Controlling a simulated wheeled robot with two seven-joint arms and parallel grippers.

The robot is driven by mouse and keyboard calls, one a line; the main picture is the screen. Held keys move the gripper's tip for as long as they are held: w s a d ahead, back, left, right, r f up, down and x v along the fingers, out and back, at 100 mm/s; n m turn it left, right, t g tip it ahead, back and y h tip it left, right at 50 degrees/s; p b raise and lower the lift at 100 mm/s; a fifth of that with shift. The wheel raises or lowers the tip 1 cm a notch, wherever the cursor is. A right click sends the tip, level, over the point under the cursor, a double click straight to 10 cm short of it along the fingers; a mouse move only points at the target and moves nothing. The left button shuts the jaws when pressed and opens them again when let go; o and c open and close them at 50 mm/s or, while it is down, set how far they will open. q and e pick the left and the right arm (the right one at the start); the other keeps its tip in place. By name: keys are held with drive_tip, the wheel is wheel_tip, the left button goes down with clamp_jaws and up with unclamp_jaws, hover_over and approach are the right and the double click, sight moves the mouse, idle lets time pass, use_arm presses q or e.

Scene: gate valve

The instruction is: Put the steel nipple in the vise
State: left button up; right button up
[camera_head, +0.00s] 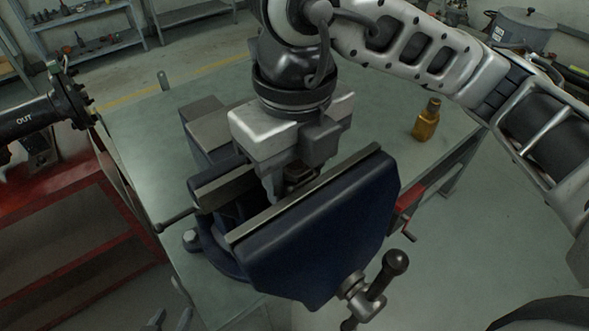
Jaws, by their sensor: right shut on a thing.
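A dark blue bench vise (320,235) stands on the table with its jaws apart. My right gripper (297,180) comes down from above over the gap between the jaws. It is shut on the steel nipple, of which only a small dark part (299,175) shows between the fingers. The rest is hidden by the fingers and the near jaw, so I cannot tell whether it touches the jaws. Two grey fingertips of my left gripper (171,320) show at the bottom edge, apart, with nothing seen between them.
The vise's handle (378,285) sticks out at the near right. An amber bottle (426,120) stands on the green-grey table (145,150) to the right. A red cabinet (75,215) and a dark flanged pipe marked OUT (35,120) are at the left.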

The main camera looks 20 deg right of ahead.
drive_tip(key=o, duration=1.3)
drive_tip(key=shift+o, duration=0.2)
wheel_tip(320, 180, up, 12)
drive_tip(key=shift+r+p, duration=0.15)
drive_tip(key=shift+p, duration=0.55)
